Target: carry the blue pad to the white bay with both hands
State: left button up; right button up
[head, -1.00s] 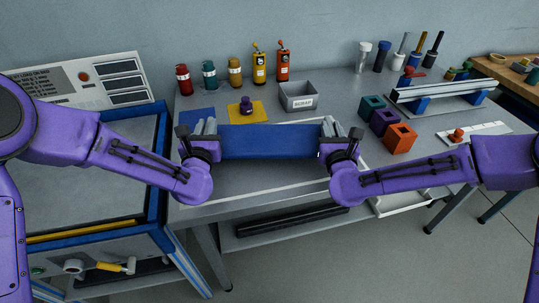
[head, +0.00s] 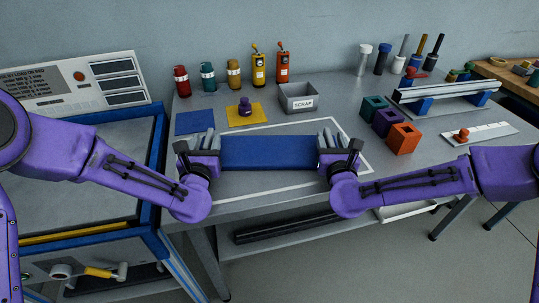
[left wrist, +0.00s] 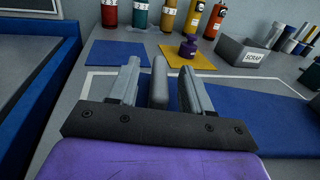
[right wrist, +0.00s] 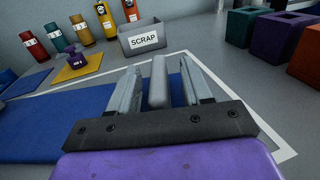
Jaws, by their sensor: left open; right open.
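The blue pad (head: 268,153) lies flat across the table between my two grippers, inside the white-outlined bay (head: 362,158). The pad also shows in the left wrist view (left wrist: 262,122) and the right wrist view (right wrist: 60,125). My left gripper (head: 202,142) is open at the pad's left end. My right gripper (head: 330,140) is open at its right end. In each wrist view a grey rounded bar stands between the spread fingers, with a gap on both sides. I cannot tell whether these bars belong to the pad.
Behind the bay are a grey scrap bin (head: 298,99), a yellow mat (head: 245,116) with a purple weight, and a blue mat (head: 195,123). Coloured blocks (head: 404,138) stand to the right. A blue-framed machine (head: 155,180) is at the left.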

pick_arm(q)
jog(key=s, duration=1)
jog(key=shift+s+d, duration=0.1)
jog(key=shift+s, duration=0.2)
pick_arm(e)
jog(key=s, duration=1.2)
jog(key=shift+d, duration=0.1)
